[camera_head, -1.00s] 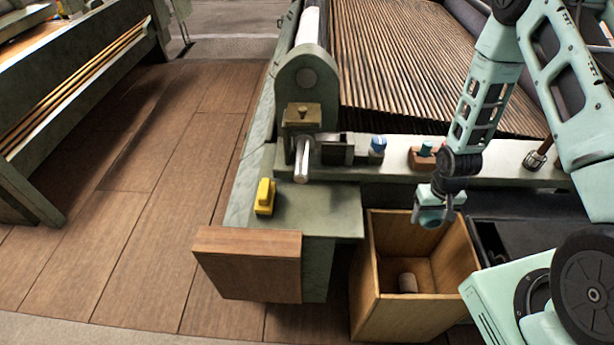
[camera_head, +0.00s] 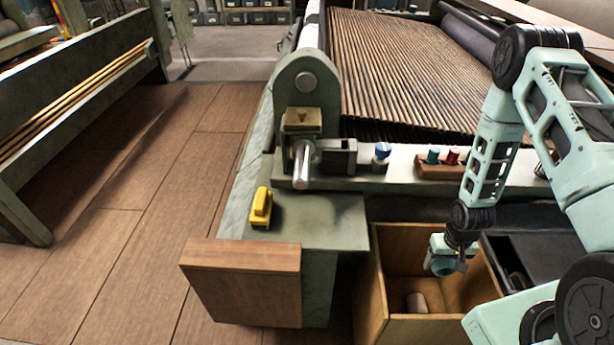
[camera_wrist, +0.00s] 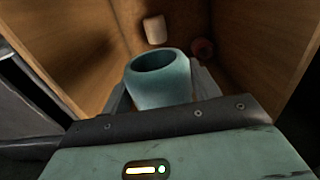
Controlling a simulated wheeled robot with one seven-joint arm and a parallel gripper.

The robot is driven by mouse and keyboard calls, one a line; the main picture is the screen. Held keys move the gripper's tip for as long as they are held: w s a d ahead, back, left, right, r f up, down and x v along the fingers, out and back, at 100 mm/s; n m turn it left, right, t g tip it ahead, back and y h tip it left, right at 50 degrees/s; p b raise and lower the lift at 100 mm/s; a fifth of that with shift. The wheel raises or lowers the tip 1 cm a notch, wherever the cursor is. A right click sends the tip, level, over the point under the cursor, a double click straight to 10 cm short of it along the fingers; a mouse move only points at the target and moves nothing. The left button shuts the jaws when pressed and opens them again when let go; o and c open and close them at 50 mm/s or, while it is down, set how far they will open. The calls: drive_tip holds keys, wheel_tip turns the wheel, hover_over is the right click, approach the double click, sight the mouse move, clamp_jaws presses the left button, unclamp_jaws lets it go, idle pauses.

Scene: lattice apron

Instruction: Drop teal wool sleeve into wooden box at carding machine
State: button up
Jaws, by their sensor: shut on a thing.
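My gripper (camera_head: 446,264) is shut on the teal wool sleeve (camera_head: 441,267), a short hollow tube. The sleeve also shows between the fingers in the wrist view (camera_wrist: 160,82), its open end facing away from the wrist. The open wooden box (camera_head: 371,305) stands on the floor beside the carding machine (camera_head: 345,228). My gripper and the sleeve are at the box's mouth, over its inside; their exact height against the rim is hard to tell. A pale cylinder (camera_head: 416,302) lies inside the box, and a dark red round thing (camera_wrist: 203,48) shows there in the wrist view.
A small rack (camera_head: 440,172) with a teal and a red piece sits on the machine's ledge. A blue-topped piece (camera_head: 381,154) stands left of it. A yellow object (camera_head: 261,207) lies on the machine's corner. A dark bin (camera_head: 505,250) adjoins the box on the right.

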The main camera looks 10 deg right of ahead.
drive_tip(key=shift+f, duration=0.25)
drive_tip(key=o, duration=0.8)
drive_tip(key=shift+o, duration=0.2)
drive_tip(key=shift+r, duration=0.1)
wheel_tip(320, 180, up, 17)
drive_tip(key=p, duration=0.1)
drive_tip(key=shift+r, duration=0.1)
